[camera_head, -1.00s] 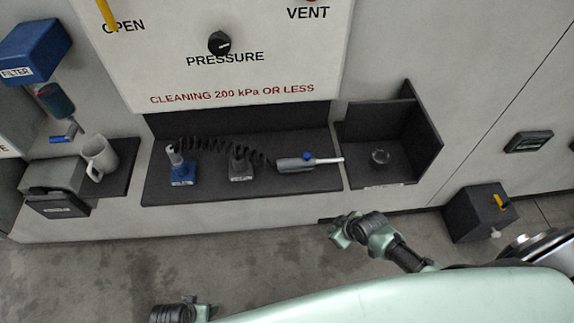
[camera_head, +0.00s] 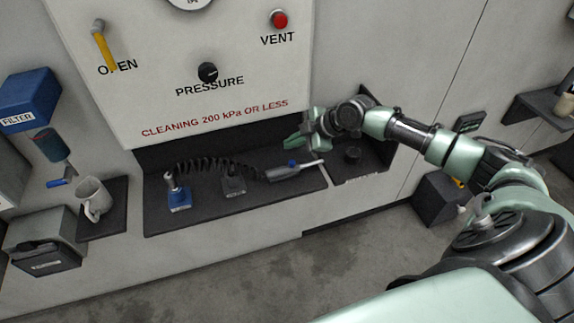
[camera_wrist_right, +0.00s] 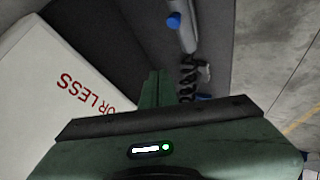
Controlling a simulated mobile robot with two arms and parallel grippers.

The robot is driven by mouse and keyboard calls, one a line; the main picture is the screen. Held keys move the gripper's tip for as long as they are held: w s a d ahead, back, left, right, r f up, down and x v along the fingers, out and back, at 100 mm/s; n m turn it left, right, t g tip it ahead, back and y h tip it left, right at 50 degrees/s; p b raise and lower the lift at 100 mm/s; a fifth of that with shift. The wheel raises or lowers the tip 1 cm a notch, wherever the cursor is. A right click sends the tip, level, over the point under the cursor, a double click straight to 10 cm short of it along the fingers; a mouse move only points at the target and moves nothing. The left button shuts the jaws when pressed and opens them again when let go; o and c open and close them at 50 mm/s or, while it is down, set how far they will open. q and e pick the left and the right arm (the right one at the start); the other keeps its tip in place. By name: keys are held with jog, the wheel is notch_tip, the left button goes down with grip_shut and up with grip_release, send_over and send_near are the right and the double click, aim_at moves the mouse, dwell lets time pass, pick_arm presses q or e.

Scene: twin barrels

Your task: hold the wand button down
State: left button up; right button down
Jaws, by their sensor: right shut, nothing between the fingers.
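The wand (camera_head: 281,173) is a grey cylinder with a thin pale nozzle pointing right, lying on the dark shelf. Its blue button (camera_head: 292,163) is on top. In the right wrist view the wand (camera_wrist_right: 187,38) is near the top, with the blue button (camera_wrist_right: 173,21) on its left side. My right gripper (camera_head: 293,138) is shut and empty, above and behind the button and apart from it in the head view. Its green fingers (camera_wrist_right: 155,88) are close together in the wrist view. My left gripper is not in view.
A black coiled hose (camera_head: 215,166) runs from the wand past a blue-based fitting (camera_head: 179,196) on the shelf (camera_head: 225,212). The panel (camera_head: 150,60) rises behind. A dark round knob (camera_head: 352,154) stands in the bay at right.

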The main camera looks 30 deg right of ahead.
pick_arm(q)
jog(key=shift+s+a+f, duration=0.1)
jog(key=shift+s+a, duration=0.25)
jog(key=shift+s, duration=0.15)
pick_arm(e)
jog(key=r, duration=0.1)
jog(key=d+r, duration=0.1)
jog(key=r, duration=0.1)
jog(key=shift+w+d+t, duration=0.25)
jog(key=shift+w+t, duration=0.05)
jog(key=shift+w, duration=0.1)
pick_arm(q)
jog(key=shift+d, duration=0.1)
pick_arm(e)
jog(key=shift+d+f, duration=0.1)
jog(key=shift+f, duration=0.05)
jog(key=shift+f, duration=0.1)
pick_arm(q)
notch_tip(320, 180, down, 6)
jog(key=b, duration=0.6)
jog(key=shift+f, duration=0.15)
pick_arm(e)
send_over(295, 164)
notch_tip(295, 164, down, 8)
jog(key=shift+f, duration=0.25)
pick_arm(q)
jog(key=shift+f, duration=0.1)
